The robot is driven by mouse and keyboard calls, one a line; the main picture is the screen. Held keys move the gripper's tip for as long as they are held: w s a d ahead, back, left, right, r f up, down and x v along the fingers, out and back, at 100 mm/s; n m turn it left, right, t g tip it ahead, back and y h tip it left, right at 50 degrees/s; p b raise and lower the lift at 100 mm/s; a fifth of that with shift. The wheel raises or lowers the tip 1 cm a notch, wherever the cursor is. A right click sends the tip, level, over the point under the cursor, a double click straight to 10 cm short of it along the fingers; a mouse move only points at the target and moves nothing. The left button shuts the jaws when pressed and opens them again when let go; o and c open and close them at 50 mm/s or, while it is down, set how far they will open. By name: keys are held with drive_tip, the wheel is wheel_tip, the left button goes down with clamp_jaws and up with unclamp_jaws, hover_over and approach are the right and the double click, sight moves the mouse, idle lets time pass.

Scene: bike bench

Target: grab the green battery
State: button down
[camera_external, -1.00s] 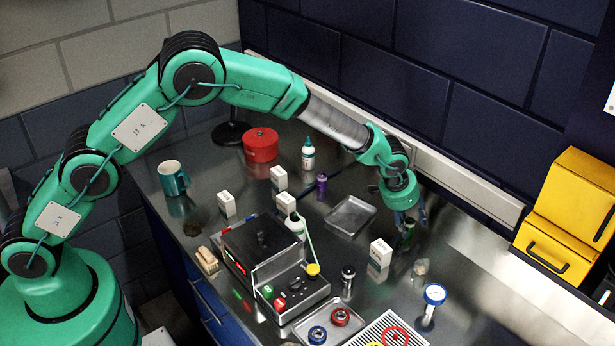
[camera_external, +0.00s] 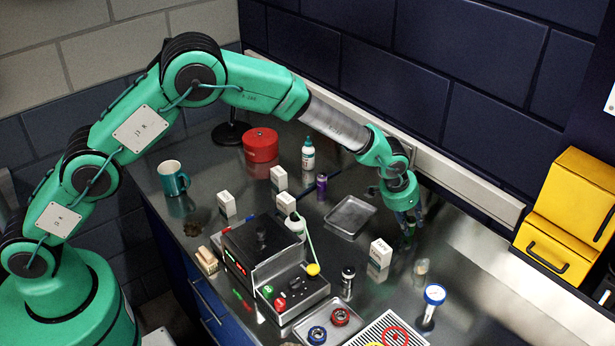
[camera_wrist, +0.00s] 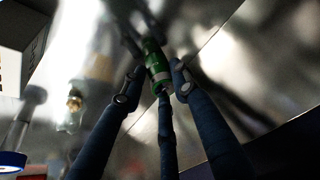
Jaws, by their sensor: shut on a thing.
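The green battery (camera_wrist: 155,62) shows in the wrist view as a small green cylinder with a pale band, between the fingers. My gripper (camera_wrist: 153,82) has dark blue fingers closed in around it, and it is shut on the battery. In the external view my gripper (camera_external: 409,222) points down over the steel bench, to the right of the shallow metal tray. The battery is mostly hidden there, a dark green patch at the fingertips. I cannot tell whether it touches the bench.
A white box (camera_external: 381,252) stands just in front of my gripper, and a shallow metal tray (camera_external: 350,216) lies to its left. A small jar (camera_external: 421,267) and a blue-topped item (camera_external: 434,295) are nearer the front. The wall ledge (camera_external: 470,182) and yellow cases (camera_external: 570,215) are behind and right.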

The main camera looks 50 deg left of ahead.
sight(414, 219)
drive_tip(key=shift+r, duration=0.8)
wheel_tip(414, 219, up, 2)
drive_tip(key=shift+r, duration=0.1)
drive_tip(key=s+a, duration=0.2)
drive_tip(key=s, duration=0.5)
drive_tip(key=s+a+r+p, duration=0.1)
drive_tip(key=s+a, duration=0.2)
drive_tip(key=s, duration=0.5)
drive_tip(key=shift+a, duration=0.35)
drive_tip(key=shift+r, duration=0.1)
